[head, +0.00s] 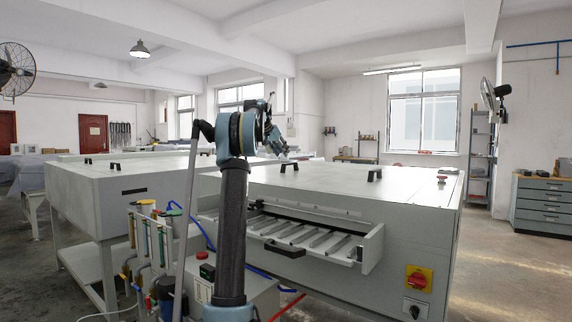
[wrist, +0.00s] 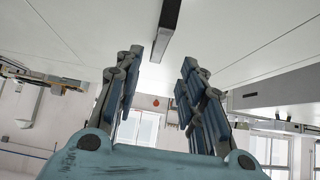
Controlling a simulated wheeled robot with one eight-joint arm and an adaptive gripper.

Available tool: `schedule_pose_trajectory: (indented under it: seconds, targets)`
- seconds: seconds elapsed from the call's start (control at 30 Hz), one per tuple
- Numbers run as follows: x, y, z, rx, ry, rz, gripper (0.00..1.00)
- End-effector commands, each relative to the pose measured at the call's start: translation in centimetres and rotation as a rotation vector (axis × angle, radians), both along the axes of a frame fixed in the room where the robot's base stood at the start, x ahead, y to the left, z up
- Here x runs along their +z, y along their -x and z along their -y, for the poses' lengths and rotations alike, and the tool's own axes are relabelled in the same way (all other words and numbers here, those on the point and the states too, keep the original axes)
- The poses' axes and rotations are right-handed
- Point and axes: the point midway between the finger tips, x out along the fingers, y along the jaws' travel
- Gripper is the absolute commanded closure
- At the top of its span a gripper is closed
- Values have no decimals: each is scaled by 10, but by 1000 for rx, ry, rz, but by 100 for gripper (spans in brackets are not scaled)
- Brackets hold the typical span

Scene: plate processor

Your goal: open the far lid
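The plate processor's pale flat top (head: 330,185) carries dark bar handles. One handle (head: 374,175) is near its front right, and another handle (head: 290,165) is further back. I cannot tell for certain which panel is the far lid. In the head view my gripper (head: 284,148) is above the top, close to the back handle. In the wrist view its two blue fingers (wrist: 161,68) are apart and hold nothing. A dark handle bar (wrist: 167,30) on the pale panel shows between and beyond the fingertips. No contact is visible.
A second pale cabinet (head: 120,183) with two handles stands to the left. An open slatted drawer (head: 310,238) sticks out of the processor's front. A control box (head: 235,290) and upright coloured tools (head: 150,235) stand at the front left. Free floor lies at the right.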

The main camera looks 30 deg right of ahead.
Motion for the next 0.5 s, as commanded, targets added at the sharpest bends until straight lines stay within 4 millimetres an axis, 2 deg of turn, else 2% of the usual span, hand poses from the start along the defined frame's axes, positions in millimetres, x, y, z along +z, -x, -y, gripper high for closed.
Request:
schedule_pose_trajectory:
  seconds: [0.3,0.5]
  targets:
    - [-38,-14,35,-1,0,1,63]
    - [-52,-20,48,1,0,0,63]
